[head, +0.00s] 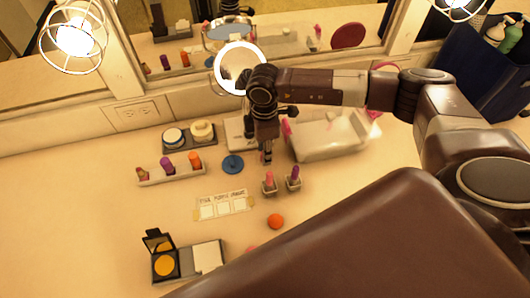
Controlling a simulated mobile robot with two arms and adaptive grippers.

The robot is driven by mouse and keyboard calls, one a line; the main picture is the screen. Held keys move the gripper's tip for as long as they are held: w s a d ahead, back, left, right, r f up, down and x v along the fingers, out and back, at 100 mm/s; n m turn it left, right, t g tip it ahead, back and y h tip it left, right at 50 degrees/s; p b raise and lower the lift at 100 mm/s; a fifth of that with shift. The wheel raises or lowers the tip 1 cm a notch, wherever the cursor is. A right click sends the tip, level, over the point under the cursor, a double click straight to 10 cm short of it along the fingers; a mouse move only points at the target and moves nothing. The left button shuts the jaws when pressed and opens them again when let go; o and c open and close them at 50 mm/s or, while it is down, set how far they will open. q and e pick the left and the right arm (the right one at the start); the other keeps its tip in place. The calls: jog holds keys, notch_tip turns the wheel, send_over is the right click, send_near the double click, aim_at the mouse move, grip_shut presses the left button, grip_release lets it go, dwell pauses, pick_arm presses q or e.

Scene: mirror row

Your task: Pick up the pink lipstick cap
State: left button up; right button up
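A pink lipstick-shaped piece (269,179) stands upright in a small square holder on the table. A purple one (294,172) stands in a like holder just to its right. I cannot tell whether the pink piece is a cap or a bare lipstick. My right gripper (266,155) points down just above and behind the pink piece, seemingly apart from it. Its fingers look close together, but their opening cannot be made out. Another small pink thing (250,249) is partly hidden by my arm. My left gripper is not in view.
An orange ball (275,221), a label card (225,205), and a blue disc (232,164) lie nearby. A lipstick rack (173,178) and an open compact (165,264) are left. A white tray (325,149) sits behind. The left foreground is clear.

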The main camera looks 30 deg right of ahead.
jog(key=shift+w+f, duration=0.1)
jog(key=shift+f, duration=0.85)
jog(key=shift+c, duration=0.5)
jog(key=c, duration=0.4)
jog(key=shift+r, duration=0.1)
